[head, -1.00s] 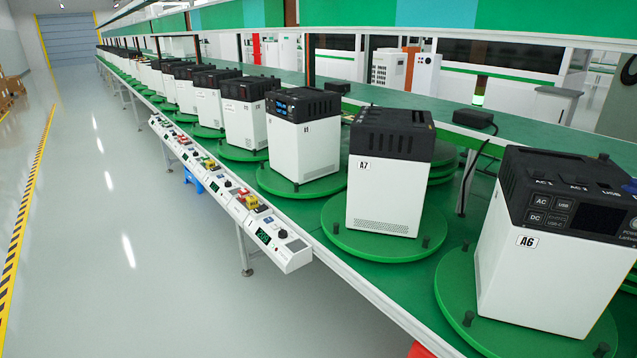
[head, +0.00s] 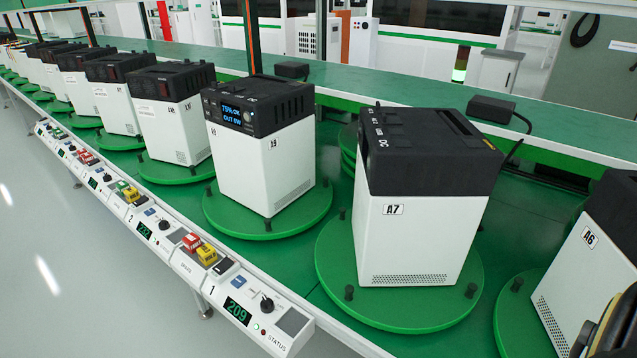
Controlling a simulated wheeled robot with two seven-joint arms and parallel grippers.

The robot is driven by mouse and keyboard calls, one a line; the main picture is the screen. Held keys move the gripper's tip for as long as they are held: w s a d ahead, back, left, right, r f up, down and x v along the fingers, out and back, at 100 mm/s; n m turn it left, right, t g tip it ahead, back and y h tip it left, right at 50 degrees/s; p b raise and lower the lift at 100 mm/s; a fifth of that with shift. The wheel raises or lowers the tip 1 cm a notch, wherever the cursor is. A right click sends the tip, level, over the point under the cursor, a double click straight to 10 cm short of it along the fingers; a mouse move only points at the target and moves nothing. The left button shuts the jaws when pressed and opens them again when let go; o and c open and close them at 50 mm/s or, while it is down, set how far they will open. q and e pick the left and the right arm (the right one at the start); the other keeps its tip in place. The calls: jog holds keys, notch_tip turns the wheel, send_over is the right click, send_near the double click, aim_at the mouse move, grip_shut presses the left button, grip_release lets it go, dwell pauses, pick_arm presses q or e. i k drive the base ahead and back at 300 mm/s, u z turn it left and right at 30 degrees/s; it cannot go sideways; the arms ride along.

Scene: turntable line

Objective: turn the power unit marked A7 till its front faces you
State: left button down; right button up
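The power unit marked A7 (head: 418,225) stands upright on a round green turntable (head: 335,292) right of centre. It has a white body and a black top. The face towards me carries the A7 label and a vent grid low down, with no display on it. Small white markings show along the left side of its black top; its far sides are hidden. Several black pegs stand on the turntable rim. A dark, tan-edged part at the lower right corner may be my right gripper (head: 603,325); it is cut off, its fingers unclear. My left gripper is not in view.
Unit A6 (head: 585,265) stands close on the right, cut by the frame. Unit A9 (head: 262,150), with a lit display, stands left of A7. A control strip (head: 262,308) with knobs, buttons and a "209" readout runs along the front edge. A black adapter (head: 490,108) lies behind.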

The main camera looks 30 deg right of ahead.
aim_at(419, 309)
jog(key=i, duration=1.1)
jog(key=z, duration=2.15)
